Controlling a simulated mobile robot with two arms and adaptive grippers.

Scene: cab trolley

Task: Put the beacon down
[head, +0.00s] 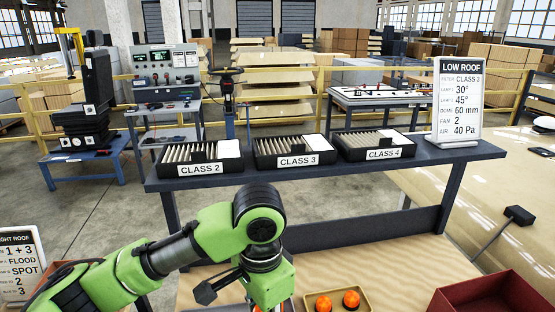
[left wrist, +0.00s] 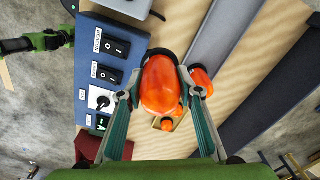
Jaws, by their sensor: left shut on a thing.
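My left gripper (left wrist: 163,92) is shut on an orange beacon (left wrist: 161,84) in the left wrist view, with one finger on each side of it. The head view shows the green left arm reaching down to the bottom edge, where the fingers and held beacon are cut off. The held beacon's underside is hidden. No right gripper can be made out.
The wooden worktop (head: 400,262) has a dark red bin (head: 490,292) at right. A shelf behind bears the CLASS 2 (head: 200,158), CLASS 3 (head: 293,152) and CLASS 4 (head: 374,147) boxes and a LOW ROOF sign (head: 459,100). A blue switch panel (left wrist: 108,70) is beside the gripper.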

